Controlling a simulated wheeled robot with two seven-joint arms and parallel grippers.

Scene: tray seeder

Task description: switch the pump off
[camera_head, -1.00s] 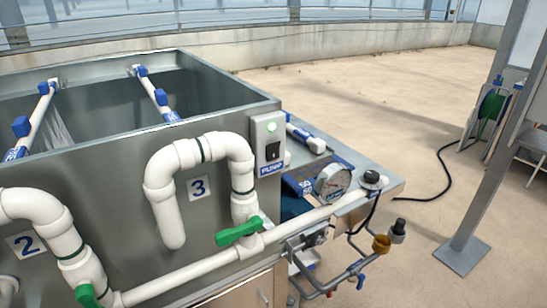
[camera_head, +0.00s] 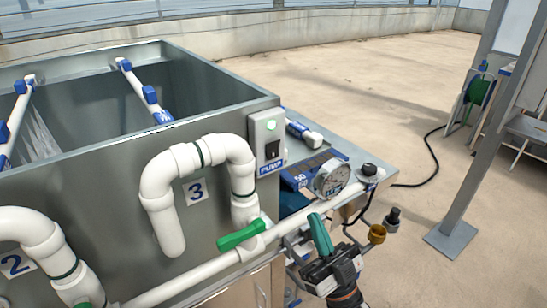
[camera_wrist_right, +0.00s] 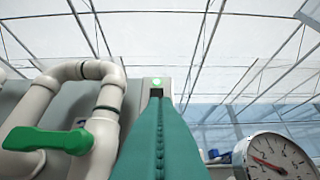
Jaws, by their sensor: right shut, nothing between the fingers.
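The grey pump switch box (camera_head: 258,134) is on the right end of the tank's front wall, above a blue PUMP label (camera_head: 270,167). Its round green light (camera_head: 271,125) is lit, with a black switch (camera_head: 272,150) below it. My right gripper (camera_head: 314,217) is shut and empty, its teal fingers pointing up, below and right of the box in the head view. In the right wrist view the shut fingers (camera_wrist_right: 157,100) point towards the box; the green light (camera_wrist_right: 155,83) shows above their tips, which hide most of the switch. My left gripper is not in view.
White pipes (camera_head: 157,185) with a green valve handle (camera_head: 241,235) stand left of my right gripper. A round gauge (camera_head: 331,178) and a white horizontal pipe lie close behind it.

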